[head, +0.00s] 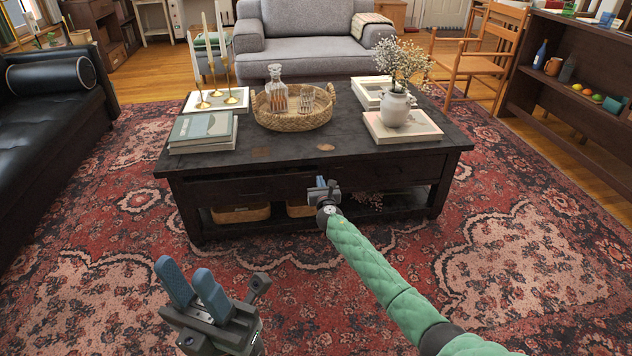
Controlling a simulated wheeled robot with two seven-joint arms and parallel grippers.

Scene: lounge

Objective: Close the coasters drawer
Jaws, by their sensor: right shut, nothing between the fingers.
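The dark wooden coffee table (290,162) stands ahead of me on the patterned rug. Its front has a drawer front on the left (240,189), under the tabletop edge. I cannot tell which drawer holds the coasters, or how far any drawer stands out. My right gripper (320,183) is shut and empty at the middle of the table front, in front of the drawer area and hiding part of it. I cannot tell whether it touches. My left gripper (191,281) is open and empty, low in front of the table, its two blue fingers apart.
On the tabletop are books (203,131), candlesticks (230,85), a woven tray (292,119) with a decanter, and a flower vase (396,108). Baskets (240,213) sit on the lower shelf. A black sofa (50,120) stands left. The rug (530,250) is clear at right.

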